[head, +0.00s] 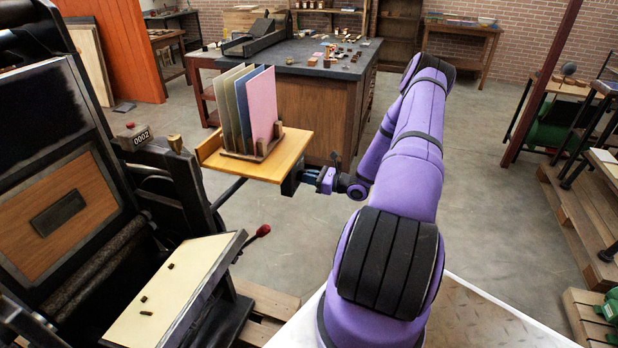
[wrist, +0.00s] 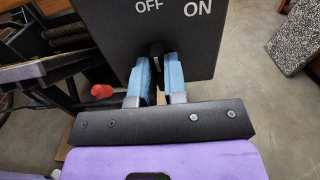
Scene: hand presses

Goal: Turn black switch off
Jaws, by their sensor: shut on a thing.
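The black switch box (wrist: 158,32) fills the top of the wrist view, with white OFF and ON labels on its face, OFF at left and ON at right. Its short black lever (wrist: 157,48) stands below the labels and is partly hidden between my fingers. My gripper (wrist: 159,76) has its two blue fingers shut on the lever. Which setting the lever points to is hard to tell. In the head view the dark box (head: 291,182) sits under the end of a wooden shelf, and my gripper (head: 308,178) reaches it from the right.
The wooden shelf (head: 215,160) above the box holds a rack of coloured boards (head: 262,105). The black press (head: 60,180) stands at left, with a red-knobbed handle (head: 263,231) below the shelf. The floor behind my arm is clear.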

